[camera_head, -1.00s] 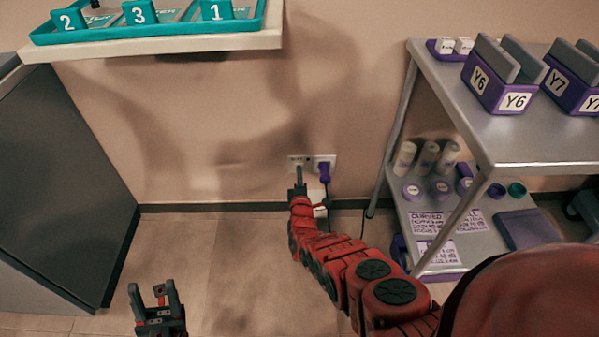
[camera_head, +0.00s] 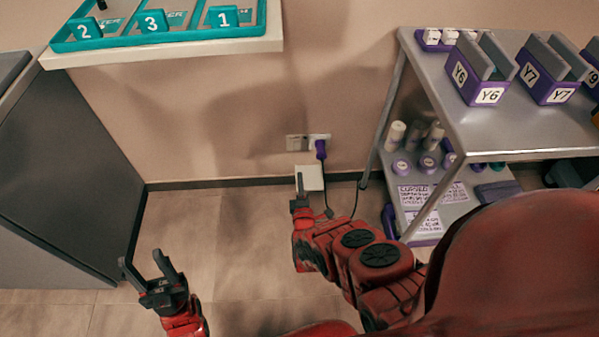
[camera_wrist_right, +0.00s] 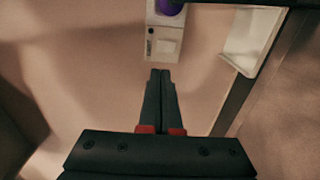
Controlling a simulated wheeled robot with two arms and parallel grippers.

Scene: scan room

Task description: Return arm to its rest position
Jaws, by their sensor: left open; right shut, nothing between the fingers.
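My right arm reaches in from the lower right in the head view, red with black discs. Its gripper (camera_head: 300,185) is shut and empty, its tip in front of a white box low by the wall. In the right wrist view the same gripper (camera_wrist_right: 160,73) has its fingers together, pointing toward the wall socket (camera_wrist_right: 163,42), apart from it. My left gripper (camera_head: 152,268) is open and empty at the lower left, above the floor.
A purple plug (camera_head: 320,149) sits in the wall socket plate, its cable hanging down. The white box (camera_head: 311,178) is below it. A grey metal cart (camera_head: 520,133) with purple holders stands at right. A shelf (camera_head: 170,52) with a teal tray is upper left, a dark cabinet (camera_head: 65,185) below.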

